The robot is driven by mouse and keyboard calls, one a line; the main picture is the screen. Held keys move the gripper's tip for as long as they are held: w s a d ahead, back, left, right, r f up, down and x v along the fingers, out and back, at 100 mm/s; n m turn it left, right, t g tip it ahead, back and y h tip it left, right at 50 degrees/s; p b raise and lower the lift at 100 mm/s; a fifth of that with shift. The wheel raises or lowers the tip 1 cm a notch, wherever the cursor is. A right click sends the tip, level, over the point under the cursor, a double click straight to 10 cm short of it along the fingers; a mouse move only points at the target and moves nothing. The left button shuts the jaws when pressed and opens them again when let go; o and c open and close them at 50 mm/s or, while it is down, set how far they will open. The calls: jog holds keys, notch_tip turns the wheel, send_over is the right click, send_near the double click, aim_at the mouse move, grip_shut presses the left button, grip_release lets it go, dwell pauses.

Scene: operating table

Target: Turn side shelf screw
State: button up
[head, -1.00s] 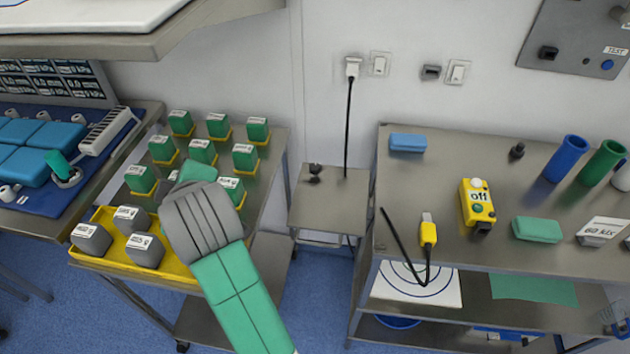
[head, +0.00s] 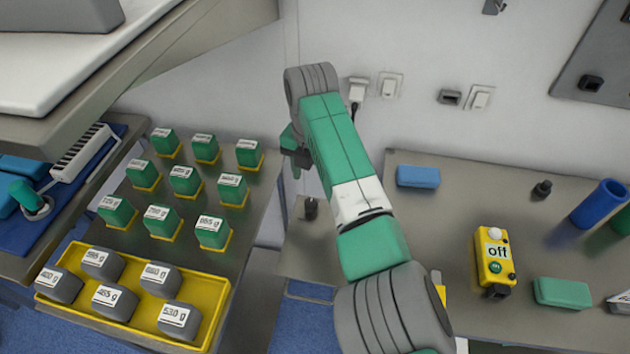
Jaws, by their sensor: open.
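A small dark screw (head: 311,208) stands upright on the low grey side shelf (head: 300,252) between the two metal tables. My gripper (head: 296,165) hangs above and slightly left of the screw in the picture, apart from it. It is open and holds nothing that I can see. My green and grey arm hides part of the gripper and the right part of the side shelf.
Left is a table with green weights (head: 183,180) and a yellow tray (head: 222,300) of grey weights. The right table (head: 455,215) holds a blue block (head: 418,176), a yellow device (head: 493,262) and another dark knob (head: 542,189). A wall plug (head: 358,90) is behind my arm.

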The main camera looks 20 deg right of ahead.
aim_at(311, 203)
jog(key=shift+s+a+f, duration=0.2)
jog(key=shift+f, duration=0.1)
notch_tip(311, 203, down, 8)
jog(key=b, duration=0.3)
jog(key=shift+s+a+r, duration=0.1)
jog(key=shift+s+r, duration=0.05)
jog(key=shift+r, duration=0.1)
jog(key=c, duration=1)
jog(key=shift+r, duration=0.1)
jog(key=shift+r+m, duration=0.1)
jog(key=shift+m, duration=0.2)
